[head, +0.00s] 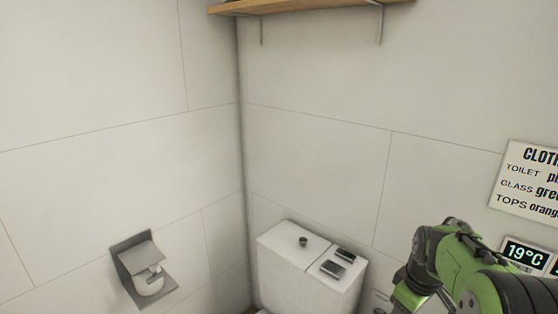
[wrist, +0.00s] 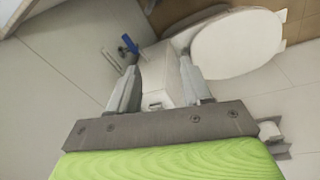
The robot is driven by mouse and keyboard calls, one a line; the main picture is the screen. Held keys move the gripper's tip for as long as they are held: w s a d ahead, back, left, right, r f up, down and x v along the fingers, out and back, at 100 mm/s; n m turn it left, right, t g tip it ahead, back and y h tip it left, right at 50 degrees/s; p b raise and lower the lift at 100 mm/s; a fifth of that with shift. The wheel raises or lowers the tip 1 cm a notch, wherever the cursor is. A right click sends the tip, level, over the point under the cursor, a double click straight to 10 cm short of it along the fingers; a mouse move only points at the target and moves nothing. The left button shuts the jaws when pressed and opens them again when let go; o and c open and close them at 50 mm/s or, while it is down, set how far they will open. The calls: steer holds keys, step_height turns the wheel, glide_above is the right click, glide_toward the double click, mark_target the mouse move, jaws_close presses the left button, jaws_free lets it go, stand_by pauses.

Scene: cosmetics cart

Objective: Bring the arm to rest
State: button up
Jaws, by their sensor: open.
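My gripper (wrist: 160,78) shows in the wrist view with its two grey fingers apart and nothing between them touching either one. Beyond the gap is a white boxy surface, seemingly the toilet cistern (wrist: 155,68). In the head view my green and dark arm reaches in at the lower right, in front of the wall. The fingertips cannot be made out clearly there.
A white cistern (head: 290,249) with small dark items on top stands in the corner. A paper holder (head: 143,268) is on the left wall, a shelf (head: 310,8) above. A sign (head: 530,180) hangs at right. The wrist view shows a toilet lid (wrist: 237,48) and a blue object (wrist: 130,43).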

steer(key=s+a+r+m+t+p, duration=0.2)
steer(key=s+a+r+m+p, duration=0.15)
steer(key=s+a+r, duration=0.65)
steer(key=s+a+r+m+t+p, duration=0.1)
steer(key=s+r, duration=0.1)
steer(key=s, duration=0.4)
steer(key=s+a+r+m+p, duration=0.1)
steer(key=s+r+m, duration=0.1)
steer(key=s, duration=0.4)
steer(key=shift+r+t+p, duration=0.35)
steer(key=shift+r+t, duration=0.05)
